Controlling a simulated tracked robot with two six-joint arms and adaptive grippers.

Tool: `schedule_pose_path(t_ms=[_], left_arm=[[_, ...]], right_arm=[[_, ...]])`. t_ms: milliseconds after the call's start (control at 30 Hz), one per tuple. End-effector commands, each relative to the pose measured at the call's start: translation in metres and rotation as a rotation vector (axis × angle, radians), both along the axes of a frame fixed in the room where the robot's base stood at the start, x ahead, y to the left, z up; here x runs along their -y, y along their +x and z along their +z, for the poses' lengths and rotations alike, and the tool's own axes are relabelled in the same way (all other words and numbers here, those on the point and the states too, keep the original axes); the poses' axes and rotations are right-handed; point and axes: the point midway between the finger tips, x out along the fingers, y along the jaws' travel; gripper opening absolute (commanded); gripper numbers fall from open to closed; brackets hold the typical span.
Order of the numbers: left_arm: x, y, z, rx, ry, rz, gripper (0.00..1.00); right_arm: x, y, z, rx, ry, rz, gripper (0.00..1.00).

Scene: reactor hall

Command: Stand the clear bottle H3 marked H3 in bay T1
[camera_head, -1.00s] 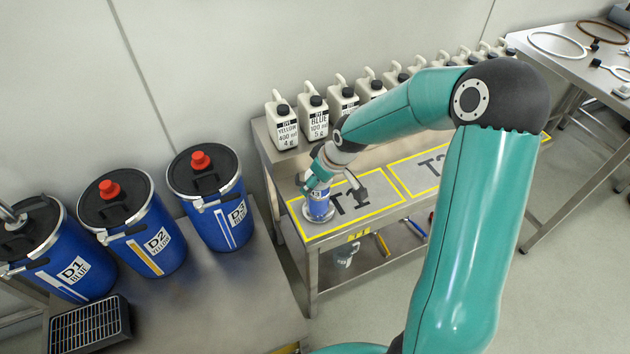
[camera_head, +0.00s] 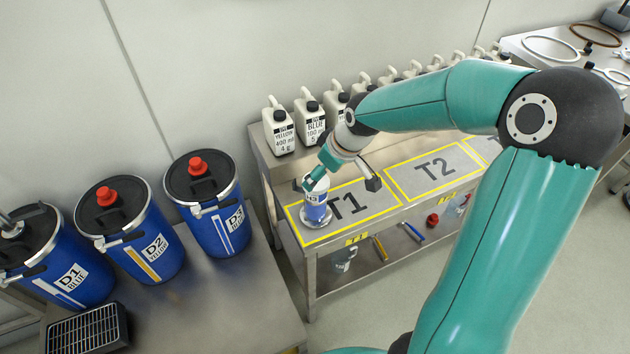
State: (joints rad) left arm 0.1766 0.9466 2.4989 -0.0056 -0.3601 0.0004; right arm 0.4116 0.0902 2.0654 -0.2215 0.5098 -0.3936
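The clear bottle H3 (camera_head: 316,212) holds blue liquid and stands upright in bay T1 (camera_head: 349,207), near the left end of the yellow outline. A pale round disc shows around its foot. Its H3 label faces me. My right gripper (camera_head: 315,181) is at the bottle's upper part, overlapping its top in the picture. Its fingers look open, with most of the bottle body uncovered; part of the bottle's top is hidden behind them. My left gripper is not in view.
Bay T2 (camera_head: 436,170) is empty. Several white dye jugs (camera_head: 278,130) line the back of the bench. Blue drums D1 (camera_head: 70,275), D2 (camera_head: 150,255) and D3 (camera_head: 222,225) stand at left. A black grate box (camera_head: 88,328) lies in front. Tools lie on the lower shelf.

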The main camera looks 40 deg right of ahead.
Motion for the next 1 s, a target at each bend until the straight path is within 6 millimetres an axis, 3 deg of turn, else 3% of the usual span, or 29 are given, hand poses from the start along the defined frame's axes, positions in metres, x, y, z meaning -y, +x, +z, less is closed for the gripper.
schedule_pose_path(t_ms=[100,300,1000], left_arm=[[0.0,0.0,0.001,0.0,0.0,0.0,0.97],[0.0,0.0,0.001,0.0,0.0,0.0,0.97],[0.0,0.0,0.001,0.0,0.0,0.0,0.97]], right_arm=[[0.001,-0.008,0.021,0.005,0.0,-0.001,0.9],[0.001,-0.015,0.039,0.002,0.0,0.001,0.9],[0.001,-0.017,0.041,0.0,0.001,0.001,0.9]])
